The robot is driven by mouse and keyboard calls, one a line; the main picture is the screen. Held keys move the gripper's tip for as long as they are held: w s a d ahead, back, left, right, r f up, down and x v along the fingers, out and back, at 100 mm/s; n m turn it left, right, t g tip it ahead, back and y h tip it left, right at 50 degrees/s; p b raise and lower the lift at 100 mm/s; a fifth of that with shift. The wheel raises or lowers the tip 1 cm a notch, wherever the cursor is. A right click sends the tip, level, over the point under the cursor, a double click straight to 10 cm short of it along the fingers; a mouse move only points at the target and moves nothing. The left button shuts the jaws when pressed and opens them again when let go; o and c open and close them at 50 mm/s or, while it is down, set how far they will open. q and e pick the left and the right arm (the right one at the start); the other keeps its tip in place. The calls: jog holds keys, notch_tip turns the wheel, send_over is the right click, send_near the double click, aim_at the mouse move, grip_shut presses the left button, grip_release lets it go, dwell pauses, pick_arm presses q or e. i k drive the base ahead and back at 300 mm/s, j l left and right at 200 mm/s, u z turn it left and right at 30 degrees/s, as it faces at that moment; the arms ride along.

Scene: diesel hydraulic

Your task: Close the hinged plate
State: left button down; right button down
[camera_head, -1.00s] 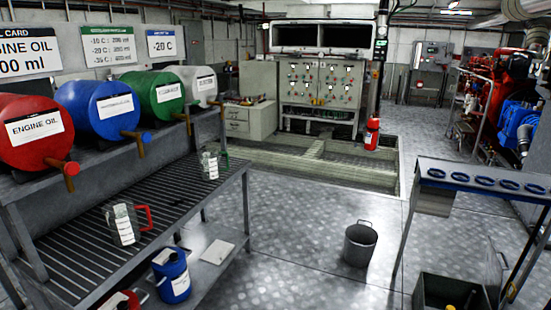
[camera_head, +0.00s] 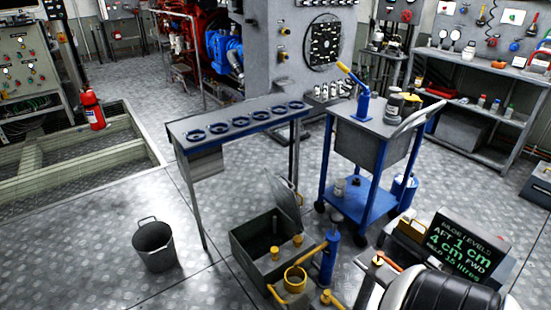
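A grey plate (camera_head: 283,198) stands up, tilted, at the far right edge of an open grey box (camera_head: 245,243) on the floor. It looks like the hinged plate, standing open; the hinge itself is too small to make out. Inside the box I see a dark interior and a small upright post. Yellow fittings stand at the box's near right side.
A narrow table with blue rings (camera_head: 180,130) stands behind the box. A blue cart (camera_head: 362,200) and a blue hand pump (camera_head: 329,258) are to the right. A grey bucket (camera_head: 154,247) is on the left. Floor between bucket and box is clear.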

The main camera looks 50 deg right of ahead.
aim_at(285, 197)
jog(key=i+z, duration=0.2)
jog(key=i, duration=0.3)
jog(key=i+j+z, duration=0.2)
jog(key=i, duration=0.35)
jog(key=i+j+z, duration=0.2)
jog(key=i, duration=0.3)
jog(key=l, duration=0.1)
